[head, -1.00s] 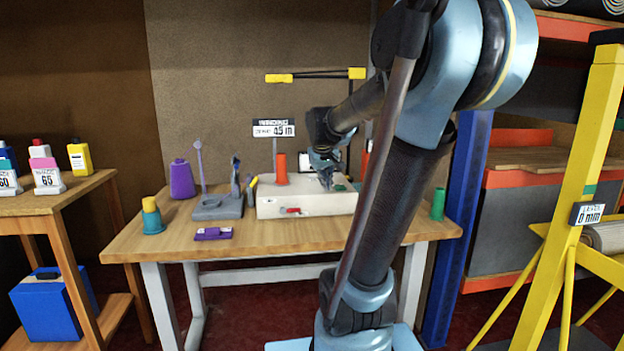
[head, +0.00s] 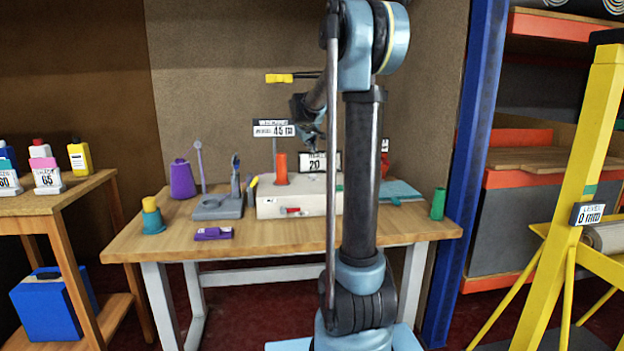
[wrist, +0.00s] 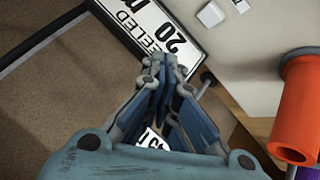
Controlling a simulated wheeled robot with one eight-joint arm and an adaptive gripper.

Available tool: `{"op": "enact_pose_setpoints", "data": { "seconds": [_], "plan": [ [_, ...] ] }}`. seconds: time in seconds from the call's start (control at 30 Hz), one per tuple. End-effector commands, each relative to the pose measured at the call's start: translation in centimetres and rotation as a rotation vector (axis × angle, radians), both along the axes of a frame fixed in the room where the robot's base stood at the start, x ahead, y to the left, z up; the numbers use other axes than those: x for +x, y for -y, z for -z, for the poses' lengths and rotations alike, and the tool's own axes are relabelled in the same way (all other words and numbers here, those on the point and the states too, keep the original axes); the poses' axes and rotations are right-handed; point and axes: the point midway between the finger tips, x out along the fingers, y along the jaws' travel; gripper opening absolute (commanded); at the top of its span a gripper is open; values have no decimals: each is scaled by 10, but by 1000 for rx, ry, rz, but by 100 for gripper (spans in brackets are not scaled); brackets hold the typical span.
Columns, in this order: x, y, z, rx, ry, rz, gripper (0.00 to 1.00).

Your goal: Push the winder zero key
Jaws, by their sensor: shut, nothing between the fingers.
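The winder (head: 270,206) is a pale box on the wooden workbench, with an orange spool (head: 281,170) standing on top. Its display (head: 318,162) reads 20. In the wrist view the display (wrist: 160,32) reads "REELED 20 m". I cannot read which is the zero key. My gripper (head: 312,146) is shut and empty above and behind the winder; in the wrist view its fingertips (wrist: 165,68) overlap the display's near edge, apart from the keys.
A sign (head: 274,130) reading 45 m stands behind the winder. A grey stand (head: 217,207), purple bottle (head: 182,180) and purple tool (head: 213,234) are to the left. A green cylinder (head: 438,204) is at right.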

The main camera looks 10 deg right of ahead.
Motion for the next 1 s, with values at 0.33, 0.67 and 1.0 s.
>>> {"op": "enact_pose_setpoints", "data": {
  "seconds": [0.33, 0.67, 1.0],
  "plan": [
    [14, -1, -1, -12, 11, -11, 0],
    [14, -1, 4, -12, 12, -10, 0],
    [13, -1, 40, -12, 12, -10, 0]
  ]
}}
